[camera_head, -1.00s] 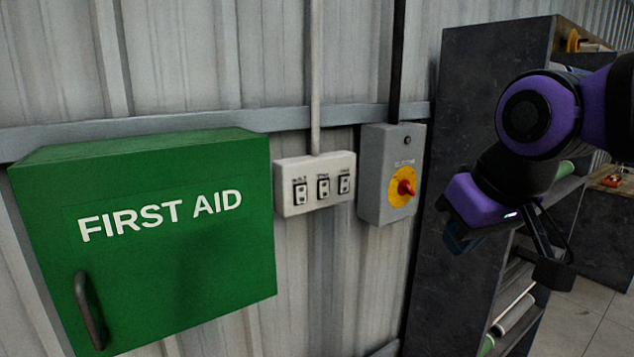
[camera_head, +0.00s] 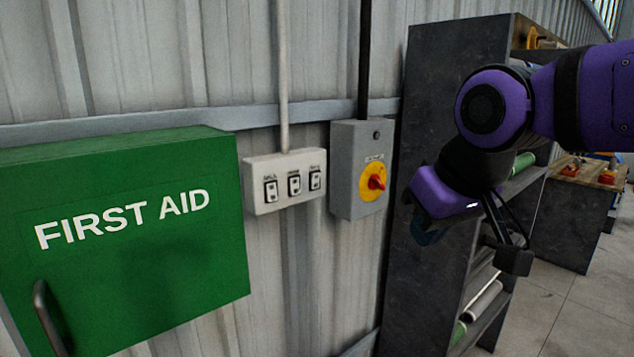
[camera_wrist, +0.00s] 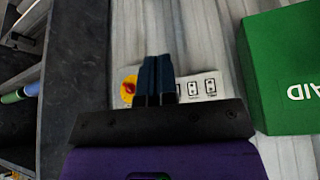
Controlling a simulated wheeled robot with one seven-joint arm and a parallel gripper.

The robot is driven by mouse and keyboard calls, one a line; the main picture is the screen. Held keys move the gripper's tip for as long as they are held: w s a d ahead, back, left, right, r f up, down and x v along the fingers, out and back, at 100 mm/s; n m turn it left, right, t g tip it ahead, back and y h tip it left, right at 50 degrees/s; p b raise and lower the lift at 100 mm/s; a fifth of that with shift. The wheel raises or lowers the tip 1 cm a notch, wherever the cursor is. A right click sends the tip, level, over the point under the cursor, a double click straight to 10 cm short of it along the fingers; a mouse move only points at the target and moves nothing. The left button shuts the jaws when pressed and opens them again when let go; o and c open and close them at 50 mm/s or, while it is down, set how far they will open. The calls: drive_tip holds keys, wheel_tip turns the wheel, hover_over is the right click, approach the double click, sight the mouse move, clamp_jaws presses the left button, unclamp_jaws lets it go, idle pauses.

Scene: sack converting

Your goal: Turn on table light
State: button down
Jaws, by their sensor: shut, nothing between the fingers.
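A pale switch panel (camera_head: 283,203) with three dark rocker switches is fixed to the corrugated wall: a left switch (camera_head: 270,191), a middle switch (camera_head: 294,185) and a right switch (camera_head: 315,180). Their small labels are too blurred to read. My gripper (camera_head: 424,234) is to the right of the panel, apart from it, in front of the dark shelf unit. In the wrist view its fingers (camera_wrist: 157,74) are shut and empty. They cover part of the panel (camera_wrist: 222,84) there; that view appears upside down.
A grey box (camera_head: 345,207) with a red and yellow rotary knob (camera_head: 373,182) sits just right of the panel. A green first aid cabinet (camera_head: 150,270) juts out at left. A dark shelf unit (camera_head: 440,100) stands at right. Open floor (camera_head: 560,320) lies at lower right.

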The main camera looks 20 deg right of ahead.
sight(316, 181)
drive_tip(key=w+d+r+m, duration=0.1)
drive_tip(key=w+r+m, duration=0.2)
drive_tip(key=w+m, duration=0.4)
drive_tip(key=w+d+r+m+y, duration=0.1)
drive_tip(key=w+r+m, duration=0.3)
drive_tip(key=w, duration=1.4)
drive_tip(key=m, duration=0.4)
drive_tip(key=shift+d, duration=0.3)
drive_tip(key=shift+w+a+f, duration=0.35)
drive_tip(key=shift+w+f, duration=1)
drive_tip(key=shift+f, duration=0.1)
drive_tip(key=shift+w+a+f, duration=0.35)
drive_tip(key=shift+w+f, duration=0.95)
drive_tip(key=shift+f, duration=0.15)
drive_tip(key=shift+w+a+f, duration=0.35)
drive_tip(key=shift+w+f, duration=1)
drive_tip(key=shift+f, duration=0.1)
